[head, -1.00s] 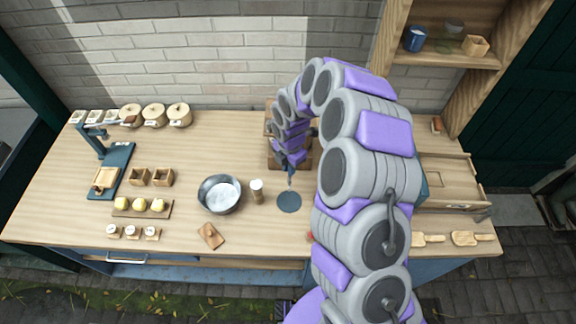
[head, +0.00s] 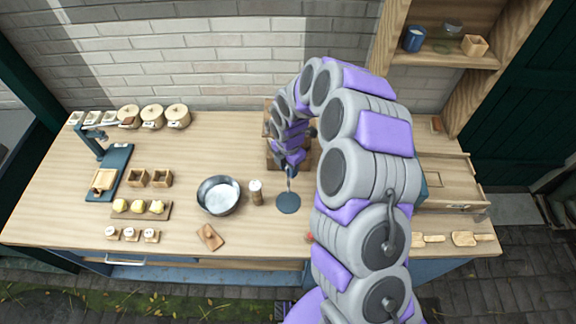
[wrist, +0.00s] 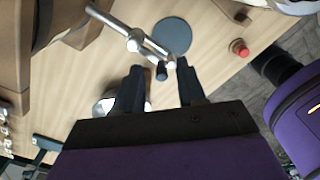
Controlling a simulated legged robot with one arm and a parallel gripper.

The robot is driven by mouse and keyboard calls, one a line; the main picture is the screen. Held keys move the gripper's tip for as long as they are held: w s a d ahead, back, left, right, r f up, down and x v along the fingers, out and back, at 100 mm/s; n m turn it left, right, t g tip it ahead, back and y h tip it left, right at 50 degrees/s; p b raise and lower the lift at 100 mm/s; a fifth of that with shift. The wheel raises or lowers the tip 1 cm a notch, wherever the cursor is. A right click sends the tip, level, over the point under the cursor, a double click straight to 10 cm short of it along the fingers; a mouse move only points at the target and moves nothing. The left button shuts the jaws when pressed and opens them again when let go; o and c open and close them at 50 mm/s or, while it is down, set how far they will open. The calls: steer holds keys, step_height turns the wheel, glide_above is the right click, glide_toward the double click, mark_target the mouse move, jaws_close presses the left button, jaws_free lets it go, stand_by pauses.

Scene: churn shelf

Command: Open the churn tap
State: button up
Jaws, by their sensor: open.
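The churn (head: 270,118) stands at the back middle of the bench, mostly hidden behind my arm in the head view. In the wrist view its wooden body (wrist: 20,60) is at the left edge. The metal tap (wrist: 133,42) sticks out from it, with a crossing bar and a dark tip. My gripper (wrist: 160,76) is open, and the tap's end lies between or just beyond its two dark fingertips. I cannot tell whether they touch it. In the head view my gripper is small and partly hidden above the dark round pad (head: 288,203).
A metal bowl (head: 218,195) and a shaker (head: 256,193) stand left of the pad. A red-topped knob (wrist: 239,47) is on the bench's front edge. A wooden box (head: 455,180) and two scoops (head: 470,238) lie to the right.

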step_height(320, 180, up, 17)
stand_by(0.5)
steer(key=shift+a+r, duration=0.1)
steer(key=s+d+f+m+b, duration=0.1)
steer(key=s+d+m+b, duration=0.2)
steer(key=s+m, duration=0.6)
steer(key=s+d+f+m+g+b, duration=0.1)
steer(key=s+d+m+b, duration=0.3)
steer(key=s+m, duration=0.5)
steer(key=s+d+f+m+b, duration=0.1)
steer(key=s+d+m+b, duration=0.3)
steer(key=s, duration=1.4)
steer(key=d+m, duration=0.2)
steer(key=m, duration=0.2)
steer(key=shift+f+m+g, duration=0.25)
steer(key=shift+m+g, duration=0.15)
